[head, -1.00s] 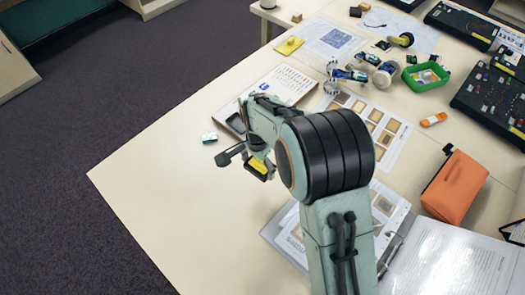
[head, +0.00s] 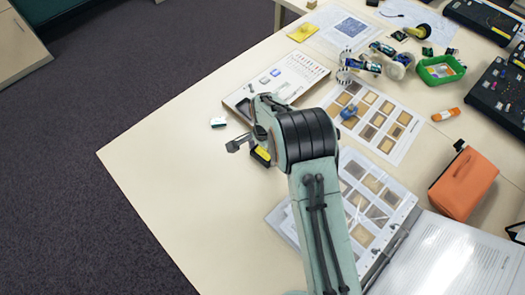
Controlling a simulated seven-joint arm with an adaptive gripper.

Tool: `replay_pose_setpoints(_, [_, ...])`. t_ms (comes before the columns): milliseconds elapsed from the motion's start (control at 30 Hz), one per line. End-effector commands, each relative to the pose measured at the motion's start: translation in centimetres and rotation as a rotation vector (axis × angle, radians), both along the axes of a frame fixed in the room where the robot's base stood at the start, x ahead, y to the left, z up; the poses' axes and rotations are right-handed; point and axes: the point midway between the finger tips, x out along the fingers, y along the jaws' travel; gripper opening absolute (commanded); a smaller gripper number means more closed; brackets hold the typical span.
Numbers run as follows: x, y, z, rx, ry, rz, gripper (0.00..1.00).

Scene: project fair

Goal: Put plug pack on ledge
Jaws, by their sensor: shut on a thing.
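My gripper (head: 249,151) is over the bare left part of the table, mostly hidden behind my own wrist. One dark finger sticks out to the left. A small black and yellow block (head: 262,157), apparently the plug pack, shows at the fingers, and my gripper is shut on it. The contact itself is hidden. No ledge stands out clearly. A pale board with a raised rim (head: 304,65) and small items on it lies just behind my wrist, and I cannot tell whether it is the ledge.
A small white box (head: 218,122) lies left of the board. Sample sheets (head: 378,118), a blue item (head: 348,112), a green tray (head: 441,70), an orange pouch (head: 464,184) and an open binder (head: 440,262) crowd the right. The table's front left (head: 165,165) is clear.

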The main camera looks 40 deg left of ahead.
Motion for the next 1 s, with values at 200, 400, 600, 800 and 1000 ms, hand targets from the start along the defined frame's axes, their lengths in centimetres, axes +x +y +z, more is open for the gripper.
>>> replay_pose_setpoints(200, [0.0,0.0,-0.1,0.0,0.0,0.0,1.0])
replay_pose_setpoints(400, [0.0,0.0,0.0,0.0,0.0,0.0,1.0])
replay_pose_setpoints(600, [0.0,0.1,1.2,0.004,-0.001,0.0,1.0])
replay_pose_setpoints(800, [0.0,0.1,4.8,0.004,-0.001,0.001,1.0])
replay_pose_setpoints(1000, [0.0,0.0,6.6,0.0,-0.001,0.0,1.0])
